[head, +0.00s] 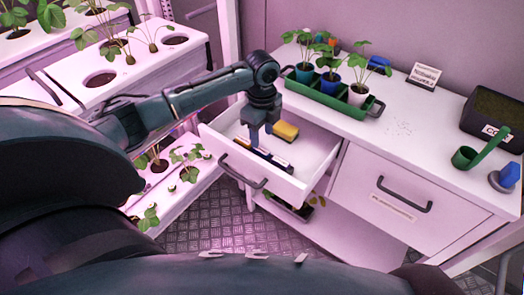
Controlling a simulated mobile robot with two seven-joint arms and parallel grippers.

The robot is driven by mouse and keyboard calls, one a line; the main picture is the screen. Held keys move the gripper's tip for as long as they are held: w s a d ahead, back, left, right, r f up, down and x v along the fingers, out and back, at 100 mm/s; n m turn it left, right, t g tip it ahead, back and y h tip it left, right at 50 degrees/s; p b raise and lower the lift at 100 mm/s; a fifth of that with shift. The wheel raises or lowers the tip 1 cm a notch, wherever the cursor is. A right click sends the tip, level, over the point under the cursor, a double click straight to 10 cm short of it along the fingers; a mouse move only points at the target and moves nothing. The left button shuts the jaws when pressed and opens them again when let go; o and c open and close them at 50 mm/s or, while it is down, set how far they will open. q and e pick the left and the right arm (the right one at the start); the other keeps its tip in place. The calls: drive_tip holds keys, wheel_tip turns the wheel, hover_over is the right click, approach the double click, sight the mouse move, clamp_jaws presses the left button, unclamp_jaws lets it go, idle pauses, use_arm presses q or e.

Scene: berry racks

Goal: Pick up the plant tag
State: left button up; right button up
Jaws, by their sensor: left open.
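My left gripper (256,143) points down into the open drawer (316,178) of the white bench, and its jaws are open. Just below and beside the fingers lie slim dark and pale pieces (268,158). They are too small to tell whether one of them is the plant tag, and the fingers partly cover them. I cannot tell whether the fingers touch them. A yellow block (286,131) lies in the drawer to the right of the fingers. My right gripper is not in view.
On the bench a green tray (345,104) holds potted seedlings. A small sign (425,76), a dark soil box (497,112) and a green scoop (466,156) stand further right. A closed drawer (400,195) is beside the open one. White plant racks (150,62) stand left.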

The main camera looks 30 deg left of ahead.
sight(261, 150)
use_arm(q)
drive_tip(key=shift+a+f, duration=0.1)
drive_tip(key=shift+f, duration=3)
drive_tip(key=shift+c, duration=0.4)
clamp_jaws()
